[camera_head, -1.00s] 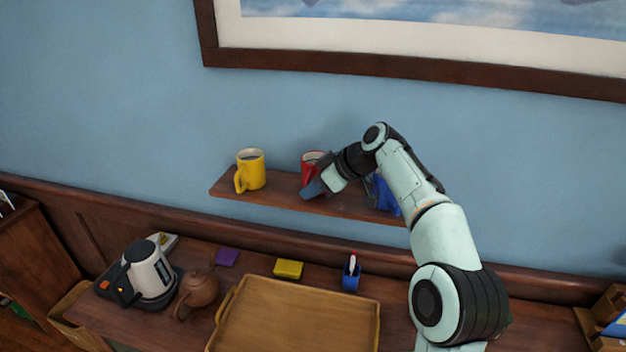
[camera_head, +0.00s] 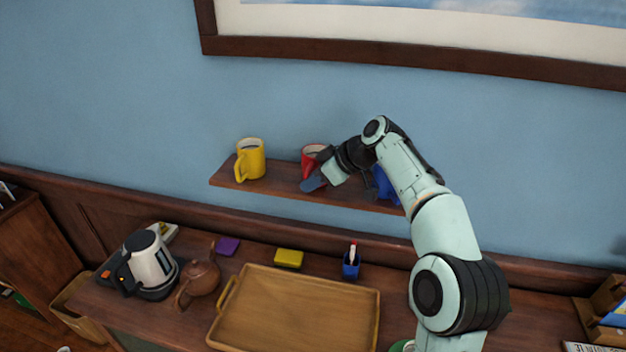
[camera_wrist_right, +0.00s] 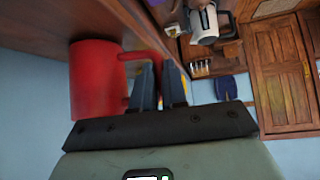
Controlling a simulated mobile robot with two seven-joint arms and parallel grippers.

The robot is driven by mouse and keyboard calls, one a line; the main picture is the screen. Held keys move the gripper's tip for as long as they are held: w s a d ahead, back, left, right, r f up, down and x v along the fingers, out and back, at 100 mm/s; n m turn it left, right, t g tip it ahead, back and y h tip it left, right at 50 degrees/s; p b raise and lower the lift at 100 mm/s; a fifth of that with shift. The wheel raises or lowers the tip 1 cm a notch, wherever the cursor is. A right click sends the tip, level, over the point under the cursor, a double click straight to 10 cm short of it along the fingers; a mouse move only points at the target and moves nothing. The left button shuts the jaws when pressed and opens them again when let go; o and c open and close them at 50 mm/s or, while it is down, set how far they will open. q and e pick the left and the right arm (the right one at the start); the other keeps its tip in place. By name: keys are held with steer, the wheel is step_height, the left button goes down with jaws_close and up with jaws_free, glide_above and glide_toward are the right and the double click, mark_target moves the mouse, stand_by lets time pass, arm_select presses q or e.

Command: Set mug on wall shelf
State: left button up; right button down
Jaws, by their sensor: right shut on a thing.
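A red mug (camera_head: 309,155) is at the middle of the wooden wall shelf (camera_head: 283,186), partly hidden behind my right gripper (camera_head: 314,183). In the right wrist view the red mug (camera_wrist_right: 95,82) is at the left, with its handle toward my right gripper (camera_wrist_right: 160,88). The fingers are at the handle and shut on it. The mug looks upright at the shelf; whether its base touches the board is hard to tell. A yellow mug (camera_head: 250,160) stands on the shelf's left part. A blue mug (camera_head: 384,186) is on the right part, mostly behind my arm. My left gripper is not in view.
Below the shelf is a wooden counter with a kettle (camera_head: 150,262), a brown teapot (camera_head: 203,277), a tray (camera_head: 378,318), a yellow sponge-like block (camera_head: 289,258) and a blue pen cup (camera_head: 351,267). A framed picture (camera_head: 400,61) hangs above. Shelf room shows between the yellow and red mugs.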

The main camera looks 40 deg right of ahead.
steer(key=shift+f, duration=0.15)
steer(key=c, duration=1.1)
jaws_free()
steer(key=v, duration=1.3)
